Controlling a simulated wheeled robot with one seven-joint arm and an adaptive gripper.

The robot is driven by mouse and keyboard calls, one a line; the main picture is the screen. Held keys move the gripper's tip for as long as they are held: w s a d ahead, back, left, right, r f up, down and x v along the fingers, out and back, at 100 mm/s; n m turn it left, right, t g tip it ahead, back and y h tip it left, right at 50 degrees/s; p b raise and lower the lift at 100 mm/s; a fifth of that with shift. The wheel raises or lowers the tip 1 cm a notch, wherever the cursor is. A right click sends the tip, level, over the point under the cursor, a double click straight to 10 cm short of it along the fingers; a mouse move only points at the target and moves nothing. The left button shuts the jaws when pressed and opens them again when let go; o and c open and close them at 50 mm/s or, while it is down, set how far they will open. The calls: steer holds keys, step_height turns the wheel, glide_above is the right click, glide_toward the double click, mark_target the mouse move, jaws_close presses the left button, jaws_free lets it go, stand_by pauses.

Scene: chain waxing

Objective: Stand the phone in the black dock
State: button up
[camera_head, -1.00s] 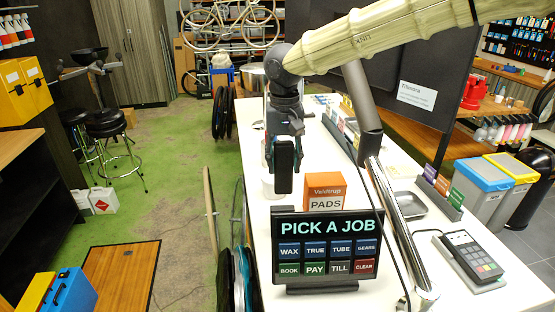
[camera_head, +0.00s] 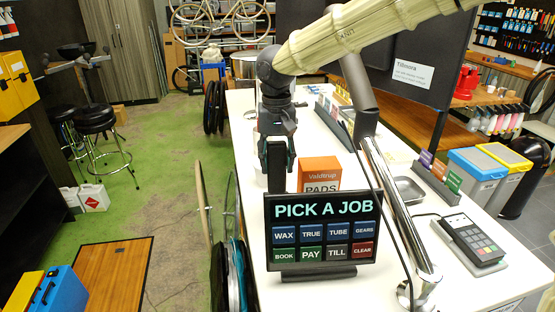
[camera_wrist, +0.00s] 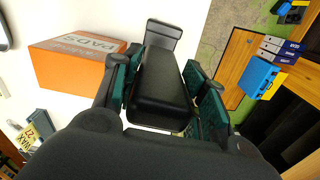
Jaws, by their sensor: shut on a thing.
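My gripper (camera_wrist: 164,92) is shut on the phone (camera_wrist: 162,85), a black slab between its green-padded fingers. In the head view the phone (camera_head: 277,165) hangs upright below my gripper (camera_head: 277,145), its lower end close to the top left corner of the job screen. In the wrist view a small dark grey block with a raised plate (camera_wrist: 164,32) shows just past the phone's far end; it looks like the black dock. I cannot tell whether phone and block touch. In the head view I cannot make out the dock; the screen may hide it.
An orange PADS box (camera_head: 319,172) stands close beside the phone, also left in the wrist view (camera_wrist: 75,65). The job screen (camera_head: 322,232) stands in front. A steel post (camera_head: 395,205) and card reader (camera_head: 468,240) are to the right. The counter's left edge is near.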

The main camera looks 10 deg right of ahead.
mark_target(277, 180)
steer(key=shift+f+b, duration=1)
steer(key=shift+f, duration=2.2)
steer(key=o, duration=1.2)
steer(key=shift+c, duration=0.2)
steer(key=shift+p, duration=0.3)
steer(key=shift+r+p, duration=4.5)
steer(key=shift+p, duration=0.3)
